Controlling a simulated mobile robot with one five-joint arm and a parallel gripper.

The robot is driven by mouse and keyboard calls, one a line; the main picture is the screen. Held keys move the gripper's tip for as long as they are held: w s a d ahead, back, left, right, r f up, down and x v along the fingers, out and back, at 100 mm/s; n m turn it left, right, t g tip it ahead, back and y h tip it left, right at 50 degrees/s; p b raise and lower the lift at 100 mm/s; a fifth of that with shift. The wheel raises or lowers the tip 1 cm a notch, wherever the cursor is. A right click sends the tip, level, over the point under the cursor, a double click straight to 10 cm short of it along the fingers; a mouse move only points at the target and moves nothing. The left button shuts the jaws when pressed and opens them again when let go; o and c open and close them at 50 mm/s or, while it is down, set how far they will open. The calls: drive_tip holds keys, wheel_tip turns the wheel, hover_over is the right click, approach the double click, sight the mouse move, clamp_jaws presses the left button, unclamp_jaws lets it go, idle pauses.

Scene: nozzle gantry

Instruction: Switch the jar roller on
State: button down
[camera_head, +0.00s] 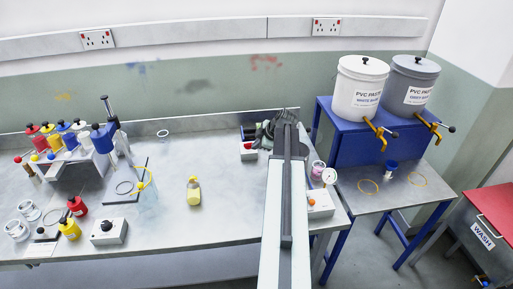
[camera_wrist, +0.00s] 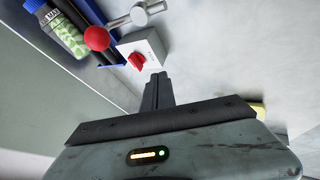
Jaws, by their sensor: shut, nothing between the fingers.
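In the head view the white switch box (camera_head: 249,154) is left of my arm, which hides part of the roller.
A red ball on a metal lever (camera_wrist: 97,38) stands close to the switch box. In the head view, a yellow bottle (camera_head: 193,192) stands on the bench (camera_head: 225,215) left of my arm. A gauge and a white box (camera_head: 320,205) are to the right. Bench between is clear.

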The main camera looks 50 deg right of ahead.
sight(248, 145)
drive_tip(key=b+x, duration=0.4)
drive_tip(key=x, duration=0.3)
drive_tip(key=shift+s+f, duration=0.1)
drive_tip(key=shift+s, duration=0.15)
drive_tip(key=w+d, duration=0.2)
drive_tip(key=w, duration=0.1)
drive_tip(key=shift+w+d, duration=0.3)
